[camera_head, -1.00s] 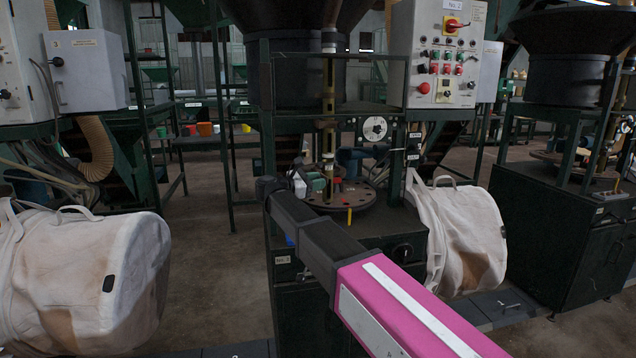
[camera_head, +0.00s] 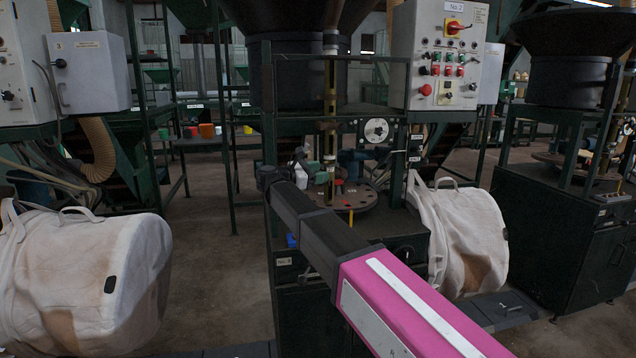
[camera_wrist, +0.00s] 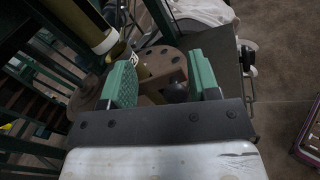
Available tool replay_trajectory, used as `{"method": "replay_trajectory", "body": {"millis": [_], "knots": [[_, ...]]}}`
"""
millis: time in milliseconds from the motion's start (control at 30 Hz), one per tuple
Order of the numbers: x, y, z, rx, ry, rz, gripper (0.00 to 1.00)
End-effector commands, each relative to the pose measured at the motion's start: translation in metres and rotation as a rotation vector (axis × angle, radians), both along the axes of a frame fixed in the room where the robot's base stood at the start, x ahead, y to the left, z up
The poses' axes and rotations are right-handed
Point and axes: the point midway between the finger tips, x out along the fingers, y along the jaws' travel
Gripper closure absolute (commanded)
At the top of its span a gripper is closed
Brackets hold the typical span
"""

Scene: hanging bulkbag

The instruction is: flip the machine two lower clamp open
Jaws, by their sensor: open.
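Machine two, marked by the No. 2 control panel (camera_head: 447,55), stands in the middle of the head view. Its brass-coloured column (camera_head: 330,95) rises above a round brown plate with holes (camera_head: 362,199), which also shows in the wrist view (camera_wrist: 172,58). My gripper (camera_wrist: 162,80) is open above this plate, its green fingers apart. A dark round knob (camera_wrist: 176,93) shows between the fingers, nearer the right one; I cannot tell whether it belongs to the lower clamp. In the head view the gripper is small beside the column, and the clamp's state is unclear.
Green frame posts (camera_head: 268,130) stand close to my arm. Another dark machine (camera_head: 560,220) is at the right. Open floor (camera_head: 215,270) lies between the left bag and machine two.

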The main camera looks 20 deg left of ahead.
Motion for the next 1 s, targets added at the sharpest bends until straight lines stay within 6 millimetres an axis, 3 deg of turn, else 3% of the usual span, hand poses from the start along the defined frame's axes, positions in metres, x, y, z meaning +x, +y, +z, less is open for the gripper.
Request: {"method": "replay_trajectory", "body": {"millis": [400,600,1000], "knots": [[-0.071,0.026,0.048,0.001,0.000,0.002,0.44],[-0.097,0.036,0.064,0.000,-0.001,0.002,0.44],[-0.110,0.040,0.072,0.000,0.001,-0.001,0.44]]}}
